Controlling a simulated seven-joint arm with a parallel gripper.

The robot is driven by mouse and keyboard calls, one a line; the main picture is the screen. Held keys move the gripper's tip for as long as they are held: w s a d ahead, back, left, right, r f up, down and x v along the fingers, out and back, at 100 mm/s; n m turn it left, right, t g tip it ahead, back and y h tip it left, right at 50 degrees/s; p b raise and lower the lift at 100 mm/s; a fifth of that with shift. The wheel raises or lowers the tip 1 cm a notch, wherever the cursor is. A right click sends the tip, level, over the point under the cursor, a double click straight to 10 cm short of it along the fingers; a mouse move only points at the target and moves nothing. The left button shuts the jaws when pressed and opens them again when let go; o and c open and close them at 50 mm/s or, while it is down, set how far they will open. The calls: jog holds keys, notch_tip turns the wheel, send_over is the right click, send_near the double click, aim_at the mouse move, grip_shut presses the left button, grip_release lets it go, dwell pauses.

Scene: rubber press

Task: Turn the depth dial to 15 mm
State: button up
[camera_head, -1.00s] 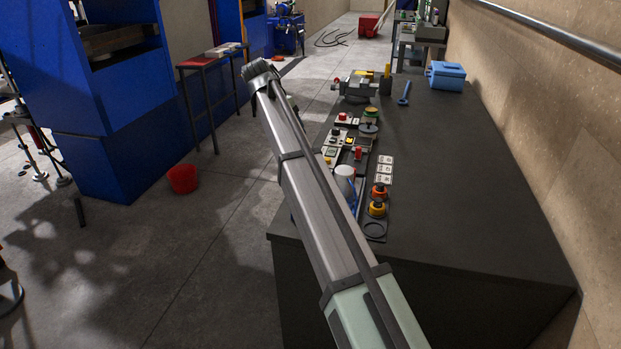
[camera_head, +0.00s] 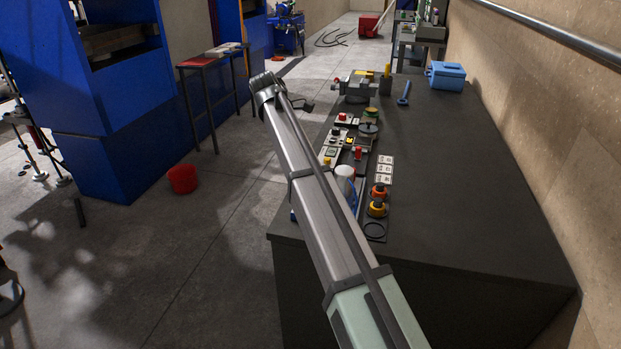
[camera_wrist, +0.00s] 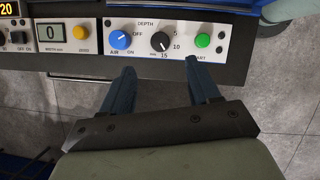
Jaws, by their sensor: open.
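The depth dial (camera_wrist: 160,41) is a black knob on a pale panel in the wrist view, under the word DEPTH, with marks 5, 10 and 15 to its right and below. I cannot clearly read its setting. My gripper (camera_wrist: 160,65) is open and empty, its two dark fingers spread just below the dial and apart from it. In the head view the dark end of my gripper (camera_head: 305,105) shows small, left of the bench controls. The dial cannot be made out there.
Beside the dial are a blue air knob (camera_wrist: 120,40) on the left and a green start button (camera_wrist: 203,41) on the right. The bench (camera_head: 450,180) is clear at right.

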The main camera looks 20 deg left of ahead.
jog(key=x, duration=1)
jog(key=shift+f, duration=0.25)
jog(key=c, duration=1)
jog(key=shift+w+m+g, duration=0.1)
jog(key=shift+m+g, duration=0.5)
jog(key=shift+m, duration=0.9)
jog(key=o, duration=1)
